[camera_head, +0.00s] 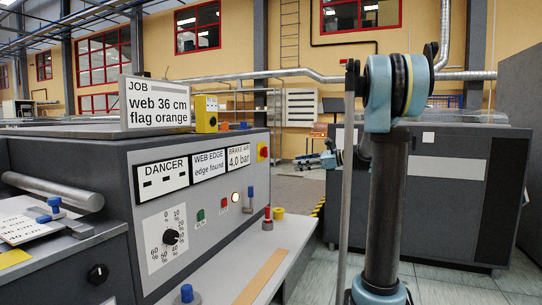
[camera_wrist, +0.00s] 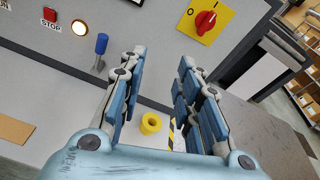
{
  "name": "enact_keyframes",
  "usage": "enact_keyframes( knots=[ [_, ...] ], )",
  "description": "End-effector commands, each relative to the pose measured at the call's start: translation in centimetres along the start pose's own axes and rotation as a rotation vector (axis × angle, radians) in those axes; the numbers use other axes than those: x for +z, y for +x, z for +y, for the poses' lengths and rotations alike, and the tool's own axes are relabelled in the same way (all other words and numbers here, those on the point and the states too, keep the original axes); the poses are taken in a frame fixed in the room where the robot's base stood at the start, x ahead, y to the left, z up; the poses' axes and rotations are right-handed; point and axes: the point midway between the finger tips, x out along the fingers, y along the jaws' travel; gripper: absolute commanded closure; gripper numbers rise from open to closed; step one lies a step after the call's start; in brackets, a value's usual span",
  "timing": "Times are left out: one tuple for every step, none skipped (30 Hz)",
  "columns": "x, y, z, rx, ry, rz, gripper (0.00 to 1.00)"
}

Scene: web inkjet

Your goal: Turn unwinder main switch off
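The main switch is a red rotary knob on a yellow square plate (camera_head: 263,152), at the upper right of the grey machine panel. It shows larger at the top of the wrist view (camera_wrist: 207,20), with O and I marks on the plate. A white line on the knob appears to lean toward the I side, though it is small. My gripper (camera_wrist: 162,57) is open and empty, its two blue-grey fingers wide apart. In the wrist view the switch lies beyond the fingertips and above the right finger, apart from it. The gripper's fingers cannot be made out clearly in the head view.
A blue-topped lever (camera_wrist: 101,45), a lit lamp (camera_wrist: 79,27) and a red STOP button (camera_wrist: 49,15) sit left of the switch. A yellow ring (camera_wrist: 151,123) stands on the ledge below. A yellow box (camera_head: 206,113) stands atop the machine. A dark cabinet (camera_head: 455,190) stands at right.

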Motion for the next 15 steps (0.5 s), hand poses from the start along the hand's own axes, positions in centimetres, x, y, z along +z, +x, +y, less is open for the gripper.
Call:
enact_keyframes(
  knots=[
    [0.2, -0.1, -1.8, -0.013, 0.047, -0.039, 0.69],
    [0.4, -0.2, -2.6, -0.019, 0.075, -0.062, 0.69],
    [0.6, -0.2, -3.6, -0.025, 0.108, -0.090, 0.69],
    [0.7, -0.3, -4.3, -0.028, 0.131, -0.108, 0.69],
    [0.8, -0.4, -4.9, -0.032, 0.152, -0.126, 0.69],
    [0.9, -0.5, -5.6, -0.035, 0.175, -0.146, 0.69],
    [1.0, -0.5, -6.0, -0.036, 0.190, -0.159, 0.69],
    [1.1, -0.6, -6.4, -0.038, 0.202, -0.169, 0.69],
    [1.1, -0.7, -6.8, -0.039, 0.216, -0.181, 0.69],
    [1.2, -0.7, -7.0, -0.039, 0.224, -0.187, 0.69],
    [1.2, -0.7, -7.2, -0.040, 0.229, -0.192, 0.69],
    [1.2, -0.6, -7.3, -0.040, 0.234, -0.196, 0.69],
    [1.3, -0.4, -7.3, -0.039, 0.236, -0.198, 0.69],
    [1.4, -0.2, -7.4, -0.039, 0.237, -0.199, 0.69],
    [1.4, 0.1, -7.4, -0.038, 0.238, -0.200, 0.69]
  ],
)
